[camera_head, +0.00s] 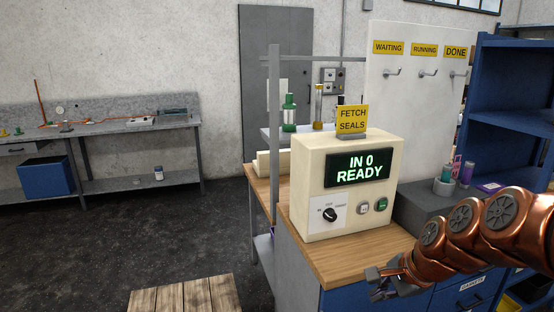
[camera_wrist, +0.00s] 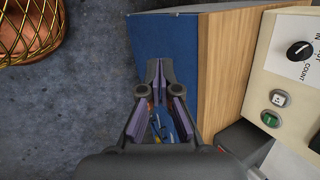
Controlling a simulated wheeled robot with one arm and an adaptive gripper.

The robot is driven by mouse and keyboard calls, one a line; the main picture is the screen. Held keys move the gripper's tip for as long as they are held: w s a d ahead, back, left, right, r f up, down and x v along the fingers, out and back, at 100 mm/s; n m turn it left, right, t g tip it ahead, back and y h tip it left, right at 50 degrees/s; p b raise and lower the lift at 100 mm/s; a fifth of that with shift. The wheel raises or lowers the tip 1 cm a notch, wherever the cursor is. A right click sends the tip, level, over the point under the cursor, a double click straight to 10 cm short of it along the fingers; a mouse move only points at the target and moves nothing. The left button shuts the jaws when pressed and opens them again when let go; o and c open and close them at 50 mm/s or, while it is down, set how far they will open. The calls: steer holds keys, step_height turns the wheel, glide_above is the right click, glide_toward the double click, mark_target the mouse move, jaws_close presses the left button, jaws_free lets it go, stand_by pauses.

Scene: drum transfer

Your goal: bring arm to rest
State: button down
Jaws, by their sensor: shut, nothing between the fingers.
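My gripper (camera_head: 378,284) hangs at the end of my copper-coloured arm, low at the right in the head view, in front of the workbench's front edge. In the wrist view my gripper (camera_wrist: 160,75) points at the blue bench front (camera_wrist: 160,42) and the floor. Its fingers are shut with nothing held. Some small blue and yellow items show between the finger links, too small to tell.
The wooden benchtop (camera_head: 330,262) carries a cream control box (camera_head: 312,208) reading "IN 0 READY", close left of my gripper. Blue shelves (camera_head: 505,95) stand at the right. A wooden pallet (camera_head: 185,297) lies at the front left. The dark floor (camera_head: 120,240) is otherwise mostly clear.

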steer(key=s+a+f+n+g+h, duration=0.1)
steer(key=s+a+n+g, duration=0.1)
steer(key=s+n, duration=0.5)
steer(key=s+a+f+n+g+h+p, duration=0.1)
steer(key=s+n+g, duration=0.3)
steer(key=s, duration=1.6)
steer(key=a+n+h, duration=0.1)
steer(key=n, duration=0.3)
steer(key=shift+p, duration=0.3)
steer(key=shift+w+a, duration=0.1)
